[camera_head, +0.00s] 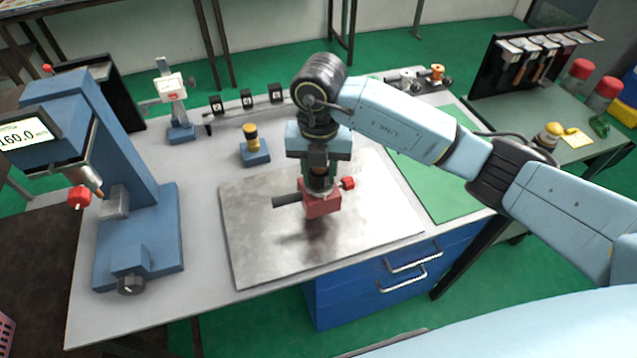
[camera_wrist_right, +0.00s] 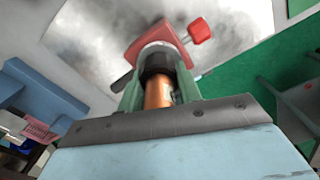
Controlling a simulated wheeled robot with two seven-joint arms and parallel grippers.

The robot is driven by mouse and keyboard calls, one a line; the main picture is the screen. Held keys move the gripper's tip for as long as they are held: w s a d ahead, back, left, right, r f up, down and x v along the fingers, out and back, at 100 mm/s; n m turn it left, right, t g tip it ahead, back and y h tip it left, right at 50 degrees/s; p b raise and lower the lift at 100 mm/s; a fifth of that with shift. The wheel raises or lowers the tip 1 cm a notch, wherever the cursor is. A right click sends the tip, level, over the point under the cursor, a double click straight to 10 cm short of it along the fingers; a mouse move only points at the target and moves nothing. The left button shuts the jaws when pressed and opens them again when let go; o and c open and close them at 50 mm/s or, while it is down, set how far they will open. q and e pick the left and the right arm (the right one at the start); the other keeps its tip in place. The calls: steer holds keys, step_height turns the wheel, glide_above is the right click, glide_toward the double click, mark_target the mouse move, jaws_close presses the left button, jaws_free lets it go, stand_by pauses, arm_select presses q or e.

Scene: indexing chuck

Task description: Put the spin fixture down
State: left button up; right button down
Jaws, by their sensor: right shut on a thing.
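The spin fixture (camera_head: 322,204) has a red block body, a red knob on its right and a dark bar on its left. My right gripper (camera_head: 319,180) points down and is shut on its upper part. In the right wrist view, the fixture (camera_wrist_right: 155,45) stands out beyond the gripper (camera_wrist_right: 160,88), with a copper-coloured cylinder and a black collar between the fingers. The fixture is over the metal plate (camera_head: 258,250) on the bench, with a dark shadow below it. I cannot tell whether its base touches the plate. My left gripper is not in view.
A blue machine with a display (camera_head: 120,180) stands at the left. A small blue block with a yellow-topped post (camera_head: 254,148) and a blue-based stand (camera_head: 178,105) are behind the plate. A green mat (camera_head: 430,185) lies to the right. The plate's front is clear.

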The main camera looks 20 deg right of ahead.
steer(key=shift+w+f, duration=0.1)
steer(key=shift+f, duration=1.85)
steer(key=shift+f, duration=0.1)
steer(key=c, duration=1.4)
jaws_free()
steer(key=shift+f, duration=0.2)
steer(key=o, duration=0.4)
steer(key=shift+o, duration=0.2)
steer(key=shift+r, duration=0.1)
step_height(320, 180, up, 12)
steer(key=shift+r+b, duration=0.15)
steer(key=shift+b, duration=0.15)
